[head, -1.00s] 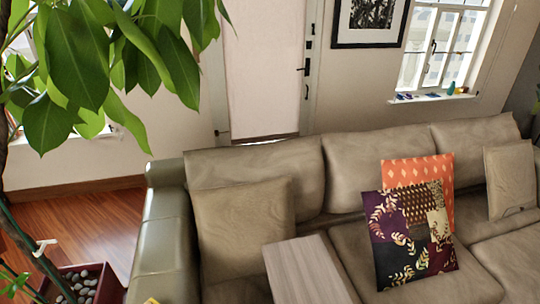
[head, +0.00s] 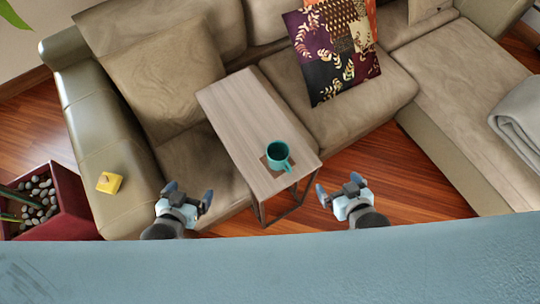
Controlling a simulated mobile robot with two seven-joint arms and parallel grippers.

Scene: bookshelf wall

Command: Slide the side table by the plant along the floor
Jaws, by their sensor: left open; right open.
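The side table (head: 238,108) has a long light-wood top on a thin dark metal frame and stands against the front of the sofa, its top reaching over the seat. A teal mug (head: 278,155) stands on its near end. My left gripper (head: 188,194) is open and empty, left of the table's near end. My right gripper (head: 338,190) is open and empty, just right of that end. Neither visibly touches the table.
A beige-grey sofa (head: 340,110) fills the middle and runs along the right side. A yellow object (head: 109,183) lies on its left arm. Bare wood floor (head: 400,175) shows right of the table.

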